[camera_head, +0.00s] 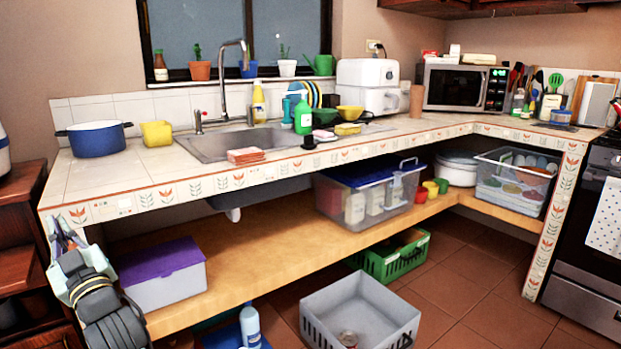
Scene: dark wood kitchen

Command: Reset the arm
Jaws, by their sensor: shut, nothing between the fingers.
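My gripper (62,228) is at the lower left, in front of the counter's left end. Its fingers point up and away from me and are shut with nothing between them. My dark arm links show below it at the bottom left. The gripper is apart from the blue pot (97,138) on the counter above. I cannot tell its exact distance from the counter's edge.
The tiled counter (105,178) and wooden shelf (270,236) are close to my arm. A purple-lidded box (165,278) sits on the shelf just right of it. A dark wooden cabinet (20,255) stands left. A grey crate (375,318) is on the floor; tiles to the right are clear.

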